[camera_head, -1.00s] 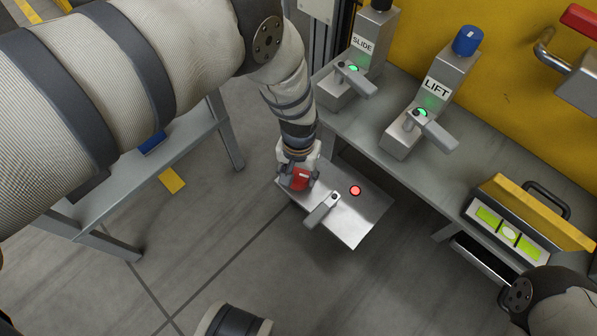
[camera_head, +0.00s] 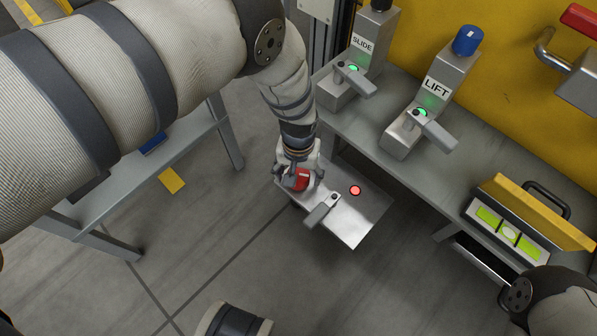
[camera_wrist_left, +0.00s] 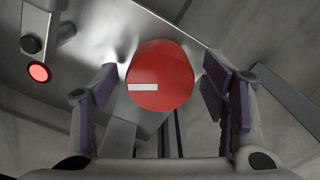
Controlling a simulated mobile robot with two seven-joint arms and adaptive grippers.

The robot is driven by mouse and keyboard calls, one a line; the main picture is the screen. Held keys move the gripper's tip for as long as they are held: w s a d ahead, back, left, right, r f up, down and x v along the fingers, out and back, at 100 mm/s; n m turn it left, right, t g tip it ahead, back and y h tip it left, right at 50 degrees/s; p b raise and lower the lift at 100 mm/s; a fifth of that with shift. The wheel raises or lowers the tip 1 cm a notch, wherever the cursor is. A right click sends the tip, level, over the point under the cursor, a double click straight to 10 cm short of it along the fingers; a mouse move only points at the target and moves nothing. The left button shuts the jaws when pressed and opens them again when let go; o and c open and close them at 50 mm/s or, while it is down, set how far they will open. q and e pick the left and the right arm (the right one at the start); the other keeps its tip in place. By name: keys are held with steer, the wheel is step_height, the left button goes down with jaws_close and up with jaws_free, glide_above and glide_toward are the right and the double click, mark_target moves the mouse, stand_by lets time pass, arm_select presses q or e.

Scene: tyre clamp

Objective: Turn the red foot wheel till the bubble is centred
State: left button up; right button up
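The red foot wheel (camera_head: 301,180) is a round knob with a white mark, at the left part of a metal plate low near the floor. My left gripper (camera_head: 298,182) is down at it. In the left wrist view, the wheel (camera_wrist_left: 160,78) sits between the two spread fingers, with a narrow gap on each side. The bubble level (camera_head: 508,232) on the bench at right has a green face. My right gripper is out of view; only part of that arm shows at bottom right.
The metal plate (camera_head: 352,226) also carries a lit red lamp (camera_head: 355,190) and a grey lever (camera_head: 322,211) close beside the gripper. SLIDE (camera_head: 345,85) and LIFT (camera_head: 420,120) lever units with green lights stand on the bench. Open floor lies in front of the plate.

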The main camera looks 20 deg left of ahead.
mark_target(299, 174)
arm_select(q)
step_height(299, 174, up, 12)
stand_by(0.5)
